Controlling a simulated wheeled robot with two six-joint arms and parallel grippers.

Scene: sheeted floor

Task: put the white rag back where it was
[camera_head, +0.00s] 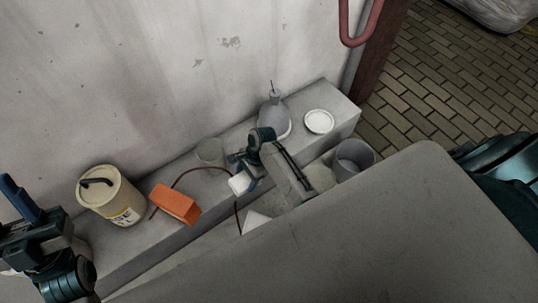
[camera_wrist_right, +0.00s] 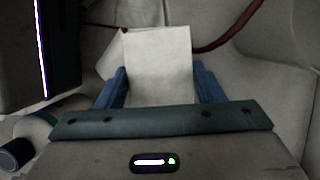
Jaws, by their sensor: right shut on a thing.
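The white rag (camera_head: 239,184) is in my right gripper (camera_head: 244,173) at the front of the grey ledge, right of an orange block. In the right wrist view the rag (camera_wrist_right: 158,62) stands up as a pale flat rectangle between the two blue fingers (camera_wrist_right: 160,85), which are shut on it. Whether the rag touches the ledge is unclear. My left gripper (camera_head: 20,198) is at the far left edge of the head view, away from the rag; its opening cannot be made out.
On the ledge (camera_head: 185,235) are a cream can (camera_head: 113,198), the orange block (camera_head: 175,204), a grey cup (camera_head: 210,152), a grey bottle (camera_head: 275,117) and a white dish (camera_head: 319,121). A grey bucket (camera_head: 353,158) stands in front. A dark red cable runs near the rag. A wall rises behind.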

